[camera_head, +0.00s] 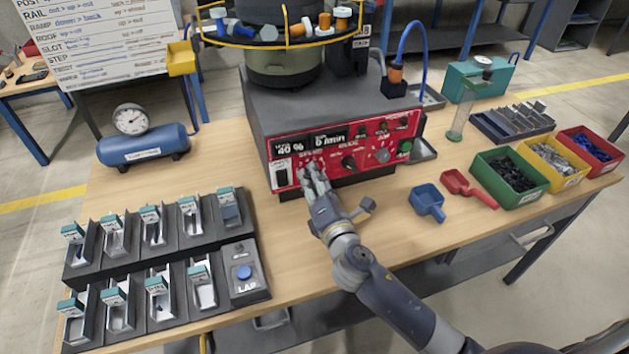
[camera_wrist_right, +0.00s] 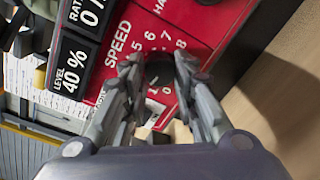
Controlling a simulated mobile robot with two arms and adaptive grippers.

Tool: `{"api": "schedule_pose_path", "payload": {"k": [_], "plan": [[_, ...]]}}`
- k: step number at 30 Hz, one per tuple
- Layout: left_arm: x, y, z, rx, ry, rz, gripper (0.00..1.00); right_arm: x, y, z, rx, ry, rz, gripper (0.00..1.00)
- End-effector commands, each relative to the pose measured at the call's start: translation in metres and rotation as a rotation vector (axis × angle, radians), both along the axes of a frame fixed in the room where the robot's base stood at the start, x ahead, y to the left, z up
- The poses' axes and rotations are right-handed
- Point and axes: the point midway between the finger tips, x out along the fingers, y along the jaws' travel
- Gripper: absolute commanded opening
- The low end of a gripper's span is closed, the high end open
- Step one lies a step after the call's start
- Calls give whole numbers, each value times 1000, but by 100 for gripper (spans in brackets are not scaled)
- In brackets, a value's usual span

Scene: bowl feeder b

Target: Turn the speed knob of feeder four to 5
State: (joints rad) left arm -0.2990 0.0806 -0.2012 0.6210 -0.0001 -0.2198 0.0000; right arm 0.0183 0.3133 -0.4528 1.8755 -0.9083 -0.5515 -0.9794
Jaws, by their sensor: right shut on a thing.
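The bowl feeder's red control panel (camera_head: 340,155) faces me in the head view, with a level display of 40 % and a rate display of 0 /min. My right gripper (camera_head: 311,170) reaches the panel's lower left part, below the displays. In the right wrist view the gripper (camera_wrist_right: 160,78) is shut on the dark speed knob (camera_wrist_right: 160,70), beside the word SPEED and a ring of white numbers. The numbers 5, 6, 7 and 8 show around the knob. The fingers hide part of the dial, and I cannot tell where the knob's mark points. My left gripper is not in view.
Other panel knobs (camera_head: 349,162) and a green button (camera_head: 405,146) sit right of my gripper. A blue scoop (camera_head: 427,201), a red scoop (camera_head: 468,187) and coloured part bins (camera_head: 510,178) stand to the right. A dark fixture rack (camera_head: 160,262) fills the left front.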

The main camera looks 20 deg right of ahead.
Motion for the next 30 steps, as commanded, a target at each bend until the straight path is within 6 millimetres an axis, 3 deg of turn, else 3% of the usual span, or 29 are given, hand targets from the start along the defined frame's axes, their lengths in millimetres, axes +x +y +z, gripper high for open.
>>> {"api": "schedule_pose_path", "payload": {"k": [30], "plan": [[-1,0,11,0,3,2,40,0,-2,5,968,32,-3,3]]}}
